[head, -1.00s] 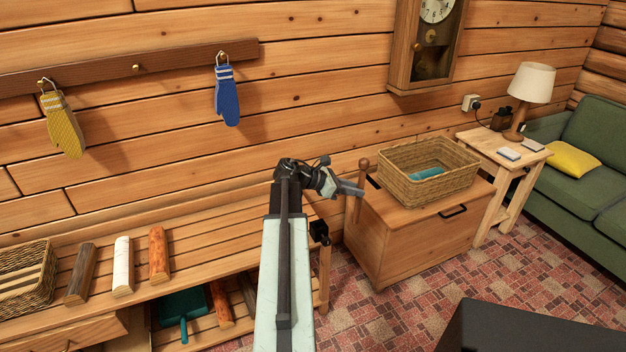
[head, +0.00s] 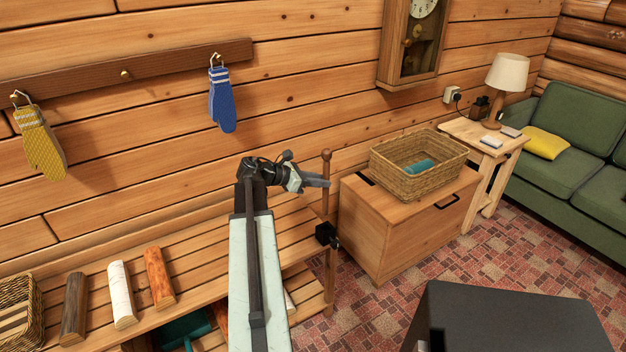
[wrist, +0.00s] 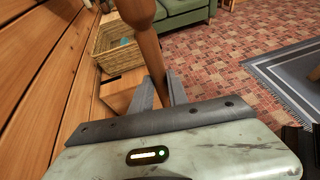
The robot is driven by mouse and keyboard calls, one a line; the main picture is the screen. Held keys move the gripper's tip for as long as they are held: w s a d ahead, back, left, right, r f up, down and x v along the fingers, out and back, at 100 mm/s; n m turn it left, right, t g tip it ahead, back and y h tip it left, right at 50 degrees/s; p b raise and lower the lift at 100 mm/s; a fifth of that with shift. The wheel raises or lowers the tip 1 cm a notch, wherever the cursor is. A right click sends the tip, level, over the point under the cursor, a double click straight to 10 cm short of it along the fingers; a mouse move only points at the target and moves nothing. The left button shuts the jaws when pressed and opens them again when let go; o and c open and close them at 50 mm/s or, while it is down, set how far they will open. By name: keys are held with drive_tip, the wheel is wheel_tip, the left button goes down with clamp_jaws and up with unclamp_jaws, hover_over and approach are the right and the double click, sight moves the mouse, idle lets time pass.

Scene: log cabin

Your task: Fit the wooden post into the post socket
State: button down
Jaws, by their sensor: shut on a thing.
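The wooden post (head: 326,206) is slim and brown with a round knob on top. In the head view it stands upright at the right end of the slatted bench. My gripper (head: 325,182) is shut on its upper part, reaching from the left. The wrist view shows the post (wrist: 148,45) between the two fingers (wrist: 161,92). The black post socket (head: 327,235) is on the bench's right end, above a leg. The post's lower end lines up with the socket in the head view. I cannot tell whether it is inside or just above. The wrist view hides the socket.
The bench (head: 200,250) carries several short logs and a striped basket. A wooden chest (head: 385,235) with a wicker basket (head: 402,178) stands close to the post's right. A dark block (head: 510,320) is in the right foreground. Patterned floor lies between.

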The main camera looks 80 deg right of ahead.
drive_tip(key=shift+s, duration=0.2)
drive_tip(key=shift+r, duration=0.2)
drive_tip(key=b, duration=0.5)
hover_over(323, 210)
wheel_tip(323, 210, down, 6)
drive_tip(key=r, duration=0.1)
drive_tip(key=shift+w+a+f, duration=0.15)
drive_tip(key=shift+w+f, duration=0.2)
drive_tip(key=shift+f, duration=0.1)
drive_tip(key=shift+f+b, duration=3.6)
drive_tip(key=shift+b, duration=0.2)
drive_tip(key=c, duration=1.2)
unclamp_jaws()
drive_tip(key=shift+r, duration=0.1)
